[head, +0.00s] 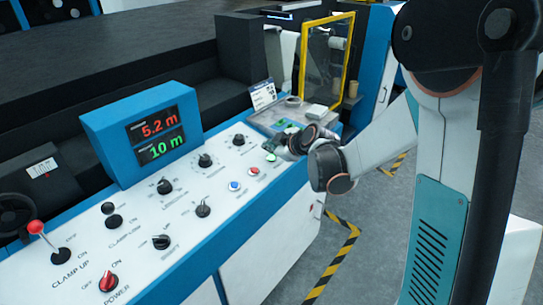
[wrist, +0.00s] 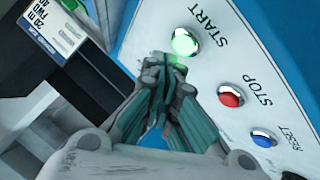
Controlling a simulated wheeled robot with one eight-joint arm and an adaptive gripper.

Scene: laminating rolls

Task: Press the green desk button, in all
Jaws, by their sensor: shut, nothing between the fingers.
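The green START button (wrist: 185,42) is a round, bright green dome in a metal ring on the white sloping panel (wrist: 268,85). In the head view the green button (head: 271,158) shows just below my gripper. My gripper (wrist: 172,62) has its fingers together and empty, its tips at the button's near edge in the wrist view. I cannot tell whether the tips touch it. In the head view my gripper (head: 270,143) hangs low over the panel's right part.
The red STOP button (wrist: 230,96) and blue RESET button (wrist: 263,138) sit in a row with the green one. A display (head: 155,132) reads 5.2 m and 10 m. Knobs and a red-balled lever (head: 36,227) fill the left. A yellow-framed guard (head: 327,65) stands behind.

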